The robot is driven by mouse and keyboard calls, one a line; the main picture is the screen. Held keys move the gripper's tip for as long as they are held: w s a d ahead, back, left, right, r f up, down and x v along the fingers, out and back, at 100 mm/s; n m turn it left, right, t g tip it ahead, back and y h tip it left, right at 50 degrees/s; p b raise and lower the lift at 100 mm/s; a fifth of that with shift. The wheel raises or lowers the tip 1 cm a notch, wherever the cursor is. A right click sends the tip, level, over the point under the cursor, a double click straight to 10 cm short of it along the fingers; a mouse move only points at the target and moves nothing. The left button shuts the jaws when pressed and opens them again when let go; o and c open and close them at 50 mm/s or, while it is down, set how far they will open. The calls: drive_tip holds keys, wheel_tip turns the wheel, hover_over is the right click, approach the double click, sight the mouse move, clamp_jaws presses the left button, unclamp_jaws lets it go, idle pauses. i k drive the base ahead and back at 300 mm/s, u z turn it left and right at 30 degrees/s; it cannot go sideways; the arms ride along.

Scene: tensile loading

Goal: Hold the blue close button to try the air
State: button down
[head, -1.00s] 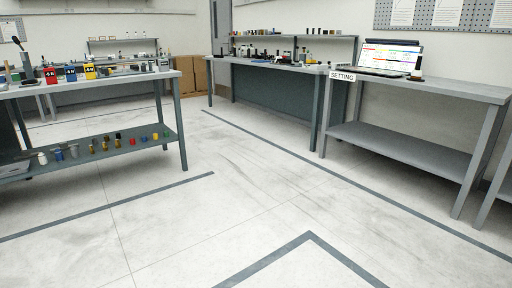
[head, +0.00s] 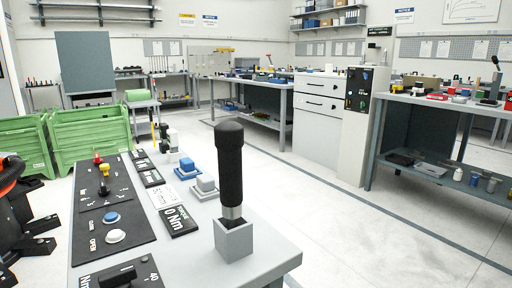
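A small blue button (head: 111,217) sits on a black control panel (head: 92,199) on a grey bench at the left. A white button (head: 116,236) is just in front of it, with the word OPEN beside it. A black jointed part with an orange band, which looks like my gripper (head: 14,222), is at the left edge, left of the bench and apart from the button. It is cut off by the frame, so whether it is open or shut does not show.
A tall black handle stands in a grey holder (head: 233,241) at the bench's right front. A red-and-yellow knob (head: 99,165), a blue block (head: 187,169) and labels share the bench. Green crates (head: 90,137) stand behind. The floor (head: 340,235) to the right is clear.

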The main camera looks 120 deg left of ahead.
sight(112, 216)
drive_tip(key=u, duration=3.05)
drive_tip(key=i, duration=3.95)
drive_tip(key=u, duration=2.75)
drive_tip(key=i, duration=3.55)
